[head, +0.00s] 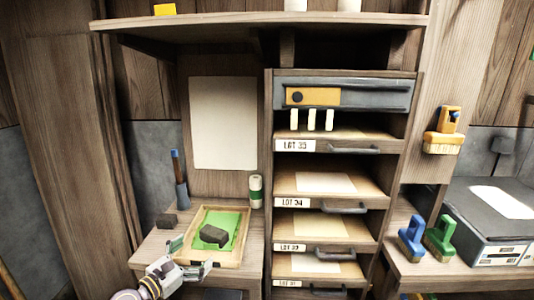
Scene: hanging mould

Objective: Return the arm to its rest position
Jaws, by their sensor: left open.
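My left gripper (192,256) is at the lower left, at the front left of a wooden tray (237,262). Its two fingers are spread apart and nothing shows between them. A green sheet (238,219) lies in the tray, with a dark grey block (213,236) on it. The block is apart from the fingers. Part of my left arm (150,287) comes in from the bottom left. I cannot tell whether the gripper touches the tray or hovers over its edge. My right gripper is not in view.
A small dark block (167,220), a holder (181,195) and a green-white roll (256,190) stand around the tray. A cabinet (268,150) with labelled drawers rises at right. Blue (412,240) and green (440,238) brushes stand on the right-hand bench. An orange brush (443,130) hangs above.

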